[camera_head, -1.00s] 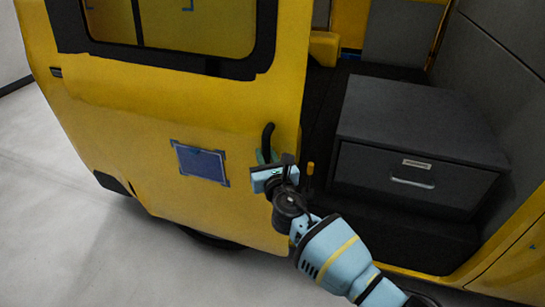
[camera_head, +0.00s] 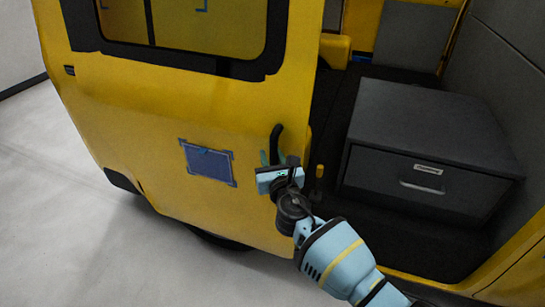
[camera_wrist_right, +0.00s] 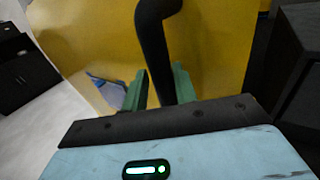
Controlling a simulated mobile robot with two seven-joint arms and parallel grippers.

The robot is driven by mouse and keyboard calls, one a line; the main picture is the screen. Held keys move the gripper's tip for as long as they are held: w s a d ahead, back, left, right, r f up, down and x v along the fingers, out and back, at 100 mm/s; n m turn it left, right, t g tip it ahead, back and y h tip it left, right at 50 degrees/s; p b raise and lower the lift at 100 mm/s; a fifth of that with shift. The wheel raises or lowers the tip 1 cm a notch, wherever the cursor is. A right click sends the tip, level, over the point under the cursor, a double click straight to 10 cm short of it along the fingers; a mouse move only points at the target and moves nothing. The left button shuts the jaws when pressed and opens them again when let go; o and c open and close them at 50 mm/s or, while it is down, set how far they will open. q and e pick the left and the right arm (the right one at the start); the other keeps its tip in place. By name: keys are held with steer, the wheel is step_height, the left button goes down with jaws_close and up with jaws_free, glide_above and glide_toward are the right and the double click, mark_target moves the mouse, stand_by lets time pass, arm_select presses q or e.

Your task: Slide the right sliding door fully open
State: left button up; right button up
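The yellow sliding door (camera_head: 130,115) of the van stands aside from a wide opening on its right. Its black curved handle (camera_head: 276,140) is near the door's right edge and also shows in the right wrist view (camera_wrist_right: 155,45). My right gripper (camera_head: 272,160) is at the handle's lower part. The rear edge of the door's track is not visible. My left gripper is not in view.
A dark grey drawer cabinet (camera_head: 425,125) stands inside the opening, right of the door edge. A blue-framed panel (camera_head: 207,163) is on the door's outside. Light grey floor (camera_head: 60,210) is clear at the left.

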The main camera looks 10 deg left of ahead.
steer(key=p+v, duration=0.1)
steer(key=v, duration=0.2)
steer(key=p+v, duration=0.1)
steer(key=v, duration=0.2)
steer(key=shift+s+r, duration=0.2)
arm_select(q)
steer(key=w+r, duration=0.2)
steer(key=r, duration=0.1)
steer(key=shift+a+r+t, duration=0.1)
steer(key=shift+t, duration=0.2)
arm_select(e)
steer(key=shift+s+d+f, duration=0.2)
steer(key=shift+s+d, duration=0.05)
steer(key=shift+s, duration=0.4)
